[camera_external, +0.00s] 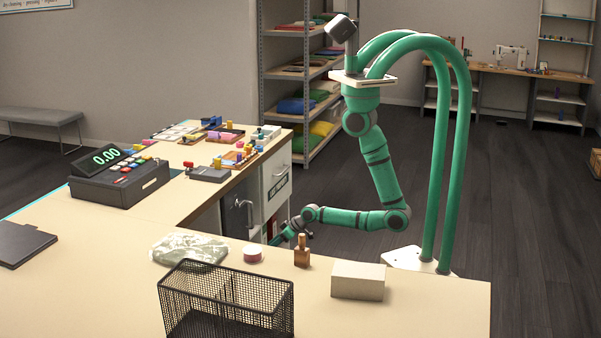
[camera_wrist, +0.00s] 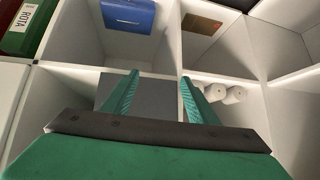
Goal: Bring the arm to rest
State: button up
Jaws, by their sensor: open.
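In the external view my gripper (camera_external: 276,240) is low at the counter's far edge, partly hidden behind the things on the counter. In the wrist view my gripper (camera_wrist: 160,82) shows two green ribbed fingers spread apart with nothing between them. It faces a white shelf unit (camera_wrist: 75,70) with open compartments.
The compartments hold a blue box (camera_wrist: 128,14), a brown item (camera_wrist: 205,23) and white rolls (camera_wrist: 222,93). Dark floor (camera_external: 520,200) is clear at right.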

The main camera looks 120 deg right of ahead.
jog(key=s+a+r+n+t, duration=0.2)
jog(key=a+r, duration=0.2)
jog(key=a, duration=0.3)
jog(key=s+a+r+n+t, duration=0.1)
jog(key=s+a+r+t, duration=0.1)
jog(key=a+r, duration=0.45)
jog(key=s+a+r+n+t+y, duration=0.2)
jog(key=s+a+r, duration=0.1)
jog(key=a+r, duration=0.2)
jog(key=s+a+r+n+t+y, duration=0.2)
jog(key=a+r, duration=0.4)
jog(key=r, duration=0.4)
jog(key=shift+s+a+n+y, duration=0.2)
jog(key=shift+s+n+y, duration=0.35)
jog(key=shift+s, duration=0.5)
